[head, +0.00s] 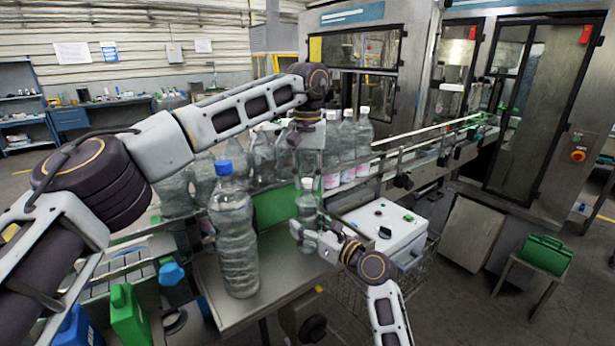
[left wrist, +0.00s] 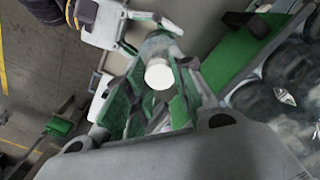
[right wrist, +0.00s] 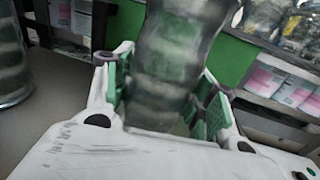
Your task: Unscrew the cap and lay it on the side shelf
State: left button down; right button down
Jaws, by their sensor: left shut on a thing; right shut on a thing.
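A small clear bottle (head: 307,208) stands upright near the middle of the head view. It also shows in the right wrist view (right wrist: 170,60), between my right gripper's green pads. My right gripper (head: 309,234) is shut on the bottle's lower body. The white cap (head: 307,183) sits at the top of the bottle; in the left wrist view the cap (left wrist: 160,74) is between the green fingers, with the bottle behind it. My left gripper (head: 308,172) comes down from above and is shut on the cap. Whether the threads are still engaged is hidden.
A large blue-capped bottle (head: 234,235) stands on a grey metal surface (head: 262,300) to the left. Several white-capped bottles (head: 347,140) stand behind by the conveyor. A white control box (head: 388,228) is close on the right. A small table with a green container (head: 545,254) stands far right.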

pick_arm(q)
jog(key=n, duration=0.6)
jog(key=shift+n, duration=0.4)
jog(key=n, duration=0.6)
jog(key=shift+n, duration=0.4)
jog(key=n, duration=1.6)
jog(key=shift+r+n, duration=0.1)
jog(key=shift+n, duration=0.3)
jog(key=n, duration=1)
jog(key=shift+n, duration=0.4)
jog(key=n, duration=1.2)
jog(key=shift+w, duration=0.1)
jog(key=shift+r, duration=1.15)
